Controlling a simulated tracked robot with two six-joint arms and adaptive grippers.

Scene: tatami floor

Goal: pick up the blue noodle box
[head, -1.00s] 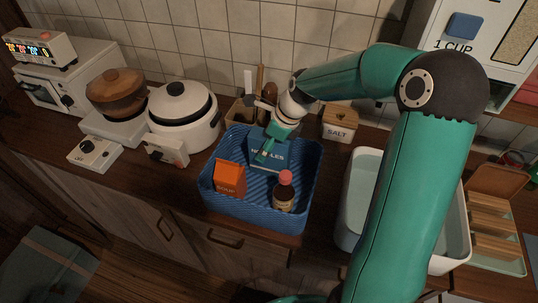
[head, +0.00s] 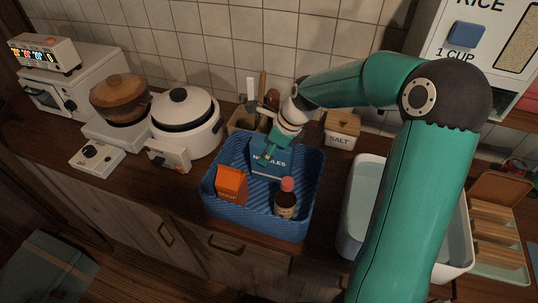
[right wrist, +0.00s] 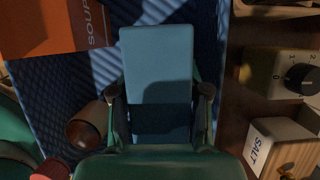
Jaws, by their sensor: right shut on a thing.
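The blue noodle box (head: 270,165) stands in the back part of the blue basket (head: 255,226), its label partly covered by my fingers. My right gripper (head: 267,153) reaches into the basket from above and is shut on the box. In the right wrist view, the box (right wrist: 158,60) lies between the two fingers of my right gripper (right wrist: 159,92), one against each side. I cannot tell whether the box touches the basket floor. My left gripper is not in view.
The orange soup carton (head: 231,184) and a red-capped bottle (head: 286,199) share the basket. A salt box (head: 341,130) and utensil holder (head: 240,120) stand behind it. A white rice cooker (head: 186,122) is left, a white tub (head: 356,215) right.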

